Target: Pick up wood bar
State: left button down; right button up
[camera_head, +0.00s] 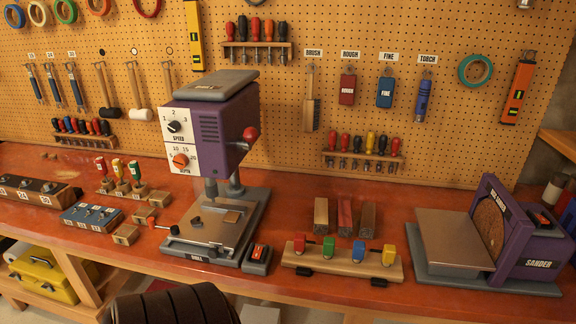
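Three short wood bars stand side by side on the red-brown bench between the drill press and the sander: a tan one (320,217), a reddish one (344,218) and a grey-brown one (367,220). In front of them lies a long pale wooden piece (341,265) with red, blue, yellow and green fittings along it. The frame does not show which bar the task names. Neither of my grippers is in view.
A purple drill press (208,130) stands left of the bars, with a small switch box (257,259) beside its base. A purple sander (530,245) stands at the right. Small wooden blocks (126,234) lie at the left. A pegboard (300,30) of tools rises behind.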

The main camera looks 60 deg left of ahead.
aim_at(344, 226)
jog(key=u, duration=1.5)
